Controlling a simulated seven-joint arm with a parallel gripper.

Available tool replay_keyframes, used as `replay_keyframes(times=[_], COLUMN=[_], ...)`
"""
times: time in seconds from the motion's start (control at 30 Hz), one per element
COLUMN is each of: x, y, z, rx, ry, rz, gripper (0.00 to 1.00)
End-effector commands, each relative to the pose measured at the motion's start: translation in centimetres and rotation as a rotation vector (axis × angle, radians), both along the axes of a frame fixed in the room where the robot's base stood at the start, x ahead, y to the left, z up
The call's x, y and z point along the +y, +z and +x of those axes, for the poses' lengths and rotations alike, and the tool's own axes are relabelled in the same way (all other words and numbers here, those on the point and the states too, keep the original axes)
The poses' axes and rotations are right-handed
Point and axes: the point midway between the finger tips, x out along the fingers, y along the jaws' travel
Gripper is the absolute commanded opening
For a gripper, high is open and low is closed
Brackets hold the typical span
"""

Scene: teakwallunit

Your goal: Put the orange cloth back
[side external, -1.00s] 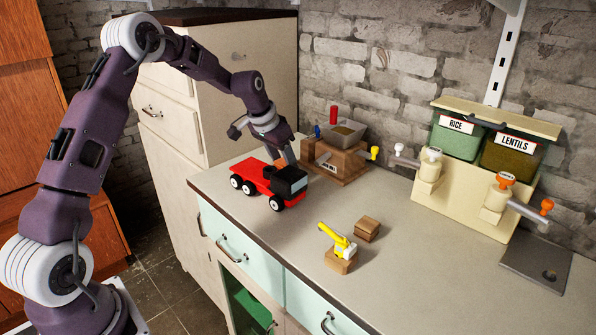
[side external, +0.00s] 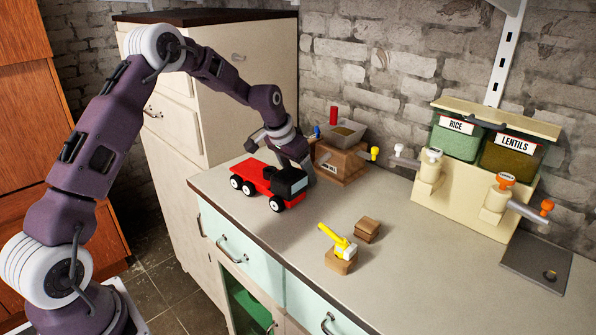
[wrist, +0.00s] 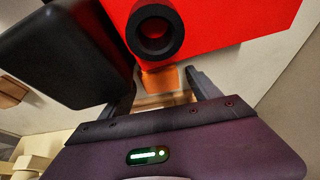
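My gripper (side external: 306,166) is low over the counter, just behind the black cab of the red toy truck (side external: 256,178). Its fingertips are mostly hidden there. In the wrist view my gripper (wrist: 160,80) has its two fingers apart. A small orange patch (wrist: 162,82) shows between them, below the red truck body (wrist: 230,25). It may be the orange cloth; most of it is hidden and I cannot tell for sure. No orange cloth can be made out in the side view.
A wooden mill (side external: 342,160) stands close behind my gripper. A yellow crane toy (side external: 340,243) and a wooden block (side external: 367,229) are nearer the counter front. The rice and lentils dispenser (side external: 470,180) stands right. Something green (side external: 248,305) shows in the cupboard below.

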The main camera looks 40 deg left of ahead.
Motion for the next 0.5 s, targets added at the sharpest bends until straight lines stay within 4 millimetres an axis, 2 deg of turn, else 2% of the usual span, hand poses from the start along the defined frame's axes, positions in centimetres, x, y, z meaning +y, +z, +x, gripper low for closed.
replay_keyframes(times=[0.13, 0.23, 0.5], x=[0.0, 0.0, 0.1], y=[0.1, 1.2, 7.8], z=[0.0, -0.3, -3.1], rx=[0.0, -0.002, -0.004], ry=[0.0, 0.0, 0.002], rz=[0.0, 0.001, 0.001], gripper=[0.72, 0.72, 0.72])
